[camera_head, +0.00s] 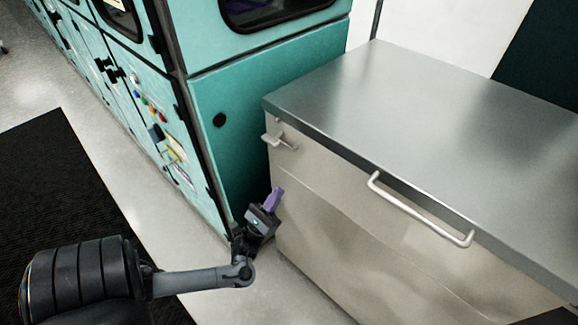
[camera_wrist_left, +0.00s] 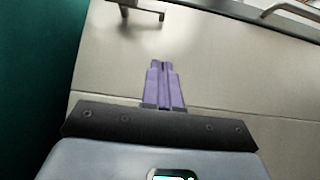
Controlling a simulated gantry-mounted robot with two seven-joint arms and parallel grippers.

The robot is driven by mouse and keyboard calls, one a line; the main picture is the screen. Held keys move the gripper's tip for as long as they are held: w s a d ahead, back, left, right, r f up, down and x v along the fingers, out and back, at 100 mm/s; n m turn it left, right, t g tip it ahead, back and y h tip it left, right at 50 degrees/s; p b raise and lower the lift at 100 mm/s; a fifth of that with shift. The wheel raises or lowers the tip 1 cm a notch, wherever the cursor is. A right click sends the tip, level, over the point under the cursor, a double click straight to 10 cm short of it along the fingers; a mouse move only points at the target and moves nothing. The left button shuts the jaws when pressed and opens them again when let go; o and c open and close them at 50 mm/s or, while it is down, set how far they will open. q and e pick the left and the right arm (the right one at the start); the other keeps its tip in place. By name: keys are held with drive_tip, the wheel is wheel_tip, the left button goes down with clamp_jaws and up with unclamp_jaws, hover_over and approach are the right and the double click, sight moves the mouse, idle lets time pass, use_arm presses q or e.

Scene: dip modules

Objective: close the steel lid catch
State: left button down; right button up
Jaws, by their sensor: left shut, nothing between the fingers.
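The steel lid catch (camera_head: 280,141) is a small metal lever on the left end of the beige cabinet front, just under the steel lid (camera_head: 430,95). It sticks out from the front, and it also shows at the top of the left wrist view (camera_wrist_left: 138,11). My left gripper (camera_head: 275,196) has purple fingers and is below the catch, in front of the cabinet. In the left wrist view its fingers (camera_wrist_left: 162,66) are together and empty, pointing up the cabinet front, apart from the catch. My right gripper is not in view.
A long bar handle (camera_head: 420,210) runs along the cabinet front to the right of the catch. A teal machine (camera_head: 235,110) with buttons and switches stands close on the left. Grey floor and a black mat (camera_head: 50,180) lie at left.

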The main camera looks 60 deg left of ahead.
sight(279, 142)
use_arm(q)
drive_tip(key=w+a+r+b, duration=0.1)
drive_tip(key=w+r, duration=0.4)
drive_tip(key=r, duration=0.4)
drive_tip(key=shift+w+a+r, duration=0.2)
drive_tip(key=shift+a+r, duration=0.1)
